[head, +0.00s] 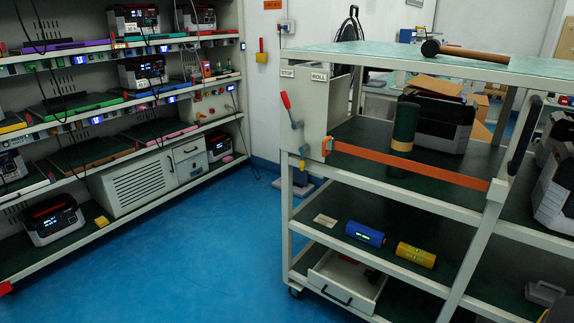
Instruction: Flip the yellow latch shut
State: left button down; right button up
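A small yellow piece (302,161), which may be the yellow latch, sits on the left front post of the cart (470,240), below a red-handled lever (287,101). It is too small to tell whether it is open or shut. An orange bar (410,167) runs across the front of the cart's upper shelf, with a yellow-orange fitting (327,147) at its left end. The lever stands tilted up and left beside the STOP and ROLL labels (319,75). Neither of my grippers is in view.
A mallet (465,52) lies on the cart top. A dark green cylinder (405,125) and a grey-black case (440,120) stand behind the bar. A drawer (340,285) sits partly open low down. Racks (120,110) line the left. The blue floor (200,240) between is clear.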

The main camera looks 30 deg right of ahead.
aim_at(303, 149)
jog(key=i, duration=3.3)
jog(key=z, duration=4.05)
